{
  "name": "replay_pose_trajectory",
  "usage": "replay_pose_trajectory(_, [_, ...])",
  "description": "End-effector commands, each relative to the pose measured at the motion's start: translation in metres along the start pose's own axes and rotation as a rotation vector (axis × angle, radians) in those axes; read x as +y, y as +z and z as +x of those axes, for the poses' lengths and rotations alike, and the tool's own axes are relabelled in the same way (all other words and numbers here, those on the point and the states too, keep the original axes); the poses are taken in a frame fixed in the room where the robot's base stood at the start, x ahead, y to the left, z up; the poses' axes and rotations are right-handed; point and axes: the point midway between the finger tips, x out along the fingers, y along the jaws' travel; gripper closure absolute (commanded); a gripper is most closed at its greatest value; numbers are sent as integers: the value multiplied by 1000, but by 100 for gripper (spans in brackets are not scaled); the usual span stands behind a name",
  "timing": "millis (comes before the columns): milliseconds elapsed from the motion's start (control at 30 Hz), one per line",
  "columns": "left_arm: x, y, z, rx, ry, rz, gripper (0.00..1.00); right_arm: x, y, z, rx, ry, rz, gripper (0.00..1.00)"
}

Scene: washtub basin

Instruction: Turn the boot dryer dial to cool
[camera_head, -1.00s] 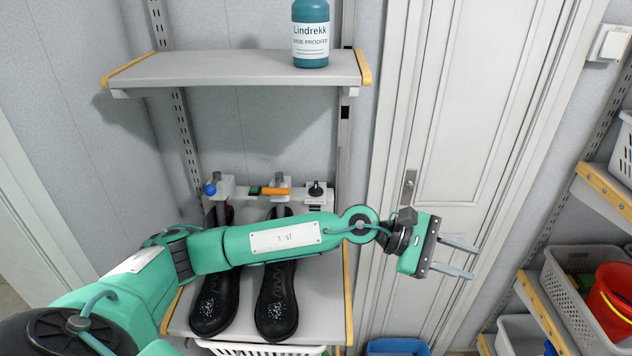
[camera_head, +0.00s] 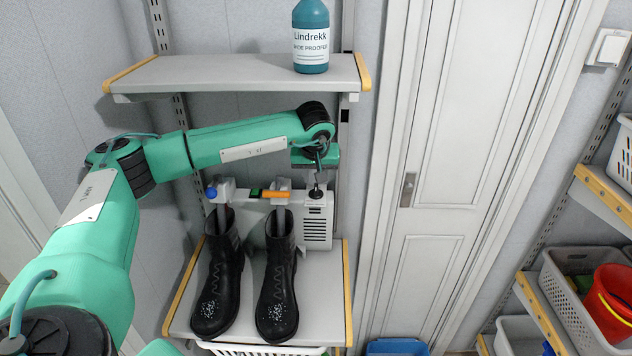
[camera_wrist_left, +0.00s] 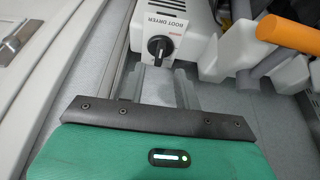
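The boot dryer (camera_head: 318,225) is a white unit with a vented front, standing behind two black boots on the lower shelf. Its dial (camera_wrist_left: 158,48) is a black knob with a white pointer mark, below red and black "BOOT DRYER" lettering in the left wrist view; the setting marks are too small to read. The dial also shows in the head view (camera_head: 316,192). My left gripper (camera_wrist_left: 159,74) is open and empty, its two fingers apart and reaching toward the dial. Whether they touch it I cannot tell. My right gripper is not in view.
The upper shelf (camera_head: 235,74) with a teal bottle (camera_head: 311,38) is just above my left arm. A white door (camera_head: 435,150) is at right.

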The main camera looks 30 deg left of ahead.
Motion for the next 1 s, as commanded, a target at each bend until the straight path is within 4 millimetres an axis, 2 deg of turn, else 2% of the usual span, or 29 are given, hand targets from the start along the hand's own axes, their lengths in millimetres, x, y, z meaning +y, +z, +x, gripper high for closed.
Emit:
replay_pose_trajectory(100, [0, 0, 17, -5, -1, -1, 67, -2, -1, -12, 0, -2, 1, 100])
replay_pose_trajectory(300, [1, 0, 41, -3, 1, -1, 67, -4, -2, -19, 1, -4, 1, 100])
replay_pose_trajectory(633, [1, 1, 48, -2, 3, -1, 67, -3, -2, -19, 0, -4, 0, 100])
replay_pose_trajectory(667, [1, 1, 47, -2, 3, -1, 69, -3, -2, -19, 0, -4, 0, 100])
replay_pose_trajectory(800, [1, 1, 47, -2, 3, -1, 97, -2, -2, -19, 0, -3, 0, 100])
replay_pose_trajectory(833, [1, 1, 47, -2, 3, -1, 100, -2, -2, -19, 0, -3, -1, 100])
replay_pose_trajectory(1000, [1, 1, 47, -2, 2, -3, 100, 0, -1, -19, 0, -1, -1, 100])
